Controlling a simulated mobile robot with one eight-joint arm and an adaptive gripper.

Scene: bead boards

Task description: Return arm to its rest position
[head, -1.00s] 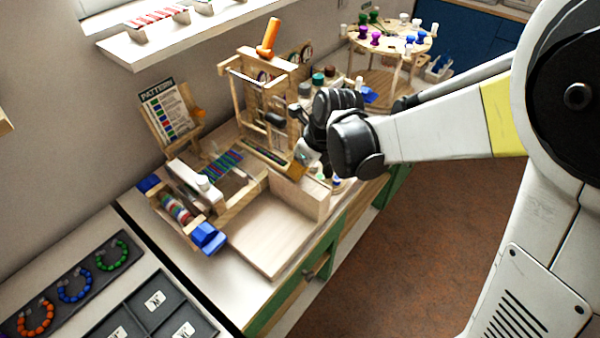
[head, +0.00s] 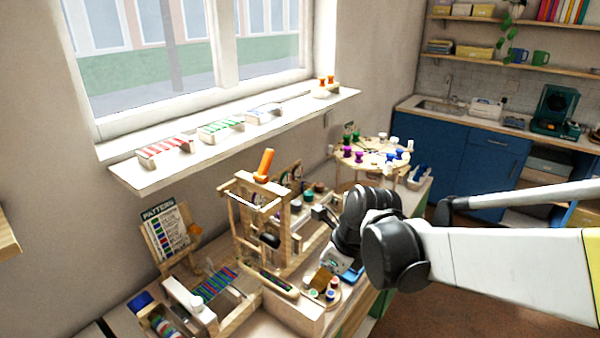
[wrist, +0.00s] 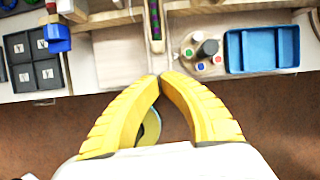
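My gripper (wrist: 162,77) shows in the wrist view as two yellow fingers that curve in until their tips meet. Nothing shows held between the tips. It points over the front edge of the work table (wrist: 118,58). The end of a narrow wooden holder with beads (wrist: 155,38) lies just beyond the tips; I cannot tell how far below. In the head view my arm reaches in from the right, and its dark wrist hides most of the gripper.
A wooden loom frame (head: 240,225) with an orange handle stands left of my wrist. A round stand with coloured pegs (head: 370,160) is behind it. A blue tray (wrist: 262,48) and a round holder with small pots (wrist: 200,65) sit right of the fingers. Floor is open in front.

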